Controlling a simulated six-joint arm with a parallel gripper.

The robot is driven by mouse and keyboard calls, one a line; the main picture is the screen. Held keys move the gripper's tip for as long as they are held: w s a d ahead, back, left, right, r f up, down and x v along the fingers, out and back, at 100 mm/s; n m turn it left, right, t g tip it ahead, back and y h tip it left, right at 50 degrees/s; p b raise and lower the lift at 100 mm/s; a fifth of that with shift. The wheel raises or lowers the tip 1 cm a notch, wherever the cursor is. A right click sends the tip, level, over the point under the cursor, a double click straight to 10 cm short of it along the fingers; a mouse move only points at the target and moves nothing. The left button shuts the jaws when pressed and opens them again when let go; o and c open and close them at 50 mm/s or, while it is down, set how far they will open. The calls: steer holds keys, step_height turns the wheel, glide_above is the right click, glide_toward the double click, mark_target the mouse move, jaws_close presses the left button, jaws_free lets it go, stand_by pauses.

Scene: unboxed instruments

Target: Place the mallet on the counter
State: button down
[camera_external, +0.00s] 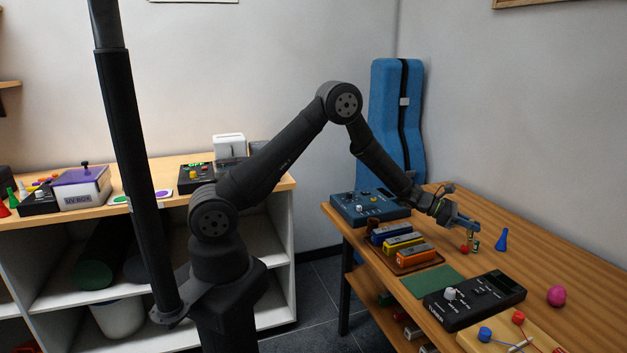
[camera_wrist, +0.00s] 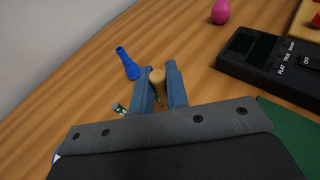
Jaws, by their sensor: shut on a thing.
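My gripper (camera_external: 470,228) reaches down low over the right wooden table (camera_external: 568,262). In the external view a small red ball (camera_external: 465,250) and a small tan and green piece (camera_external: 475,245) show just under the fingers. I cannot tell whether they belong to the held thing or touch the table.
A blue cone-shaped piece (camera_external: 502,240) stands near the gripper. A pink egg (camera_external: 557,295), a black tuner-like box (camera_external: 475,300), a green mat (camera_external: 434,281), a tray of coloured blocks (camera_external: 403,262) and a blue device (camera_external: 368,208) are around it. The table's far right is clear.

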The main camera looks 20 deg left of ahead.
step_height(320, 180, up, 4)
steer(key=s+r, duration=0.6)
steer(key=s, duration=0.5)
steer(key=shift+s+d+r, duration=0.35)
steer(key=shift+d+r, duration=0.05)
